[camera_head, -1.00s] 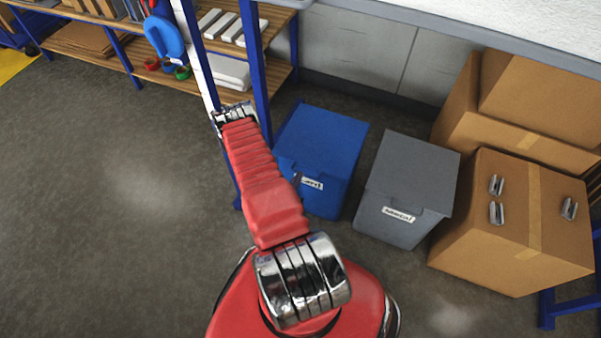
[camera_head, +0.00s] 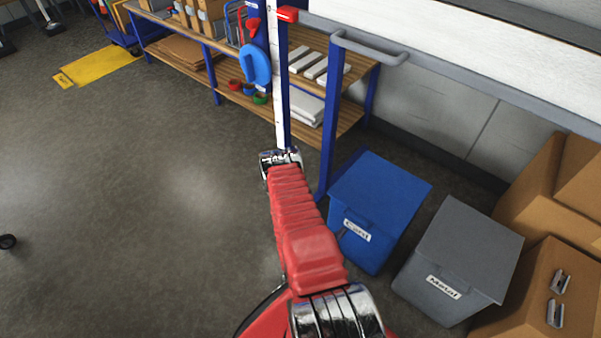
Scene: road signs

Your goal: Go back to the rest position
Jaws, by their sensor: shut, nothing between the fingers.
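My red ribbed arm rises from the bottom of the view to a chrome joint near the middle. No gripper fingers show; my gripper is out of view or hidden beyond that joint. The arm stands left of a blue lidded bin (camera_head: 380,205) labelled "Card", and its chrome joint appears in front of the foot of a white marked strip (camera_head: 276,95) by a blue post.
A grey "Metal" bin (camera_head: 462,258) stands right of the blue one. Cardboard boxes (camera_head: 540,205) bearing metal brackets (camera_head: 556,312) are at far right. Wooden shelving (camera_head: 345,118) stands behind. A yellow plate (camera_head: 100,65) lies at far left. The left floor is mostly clear.

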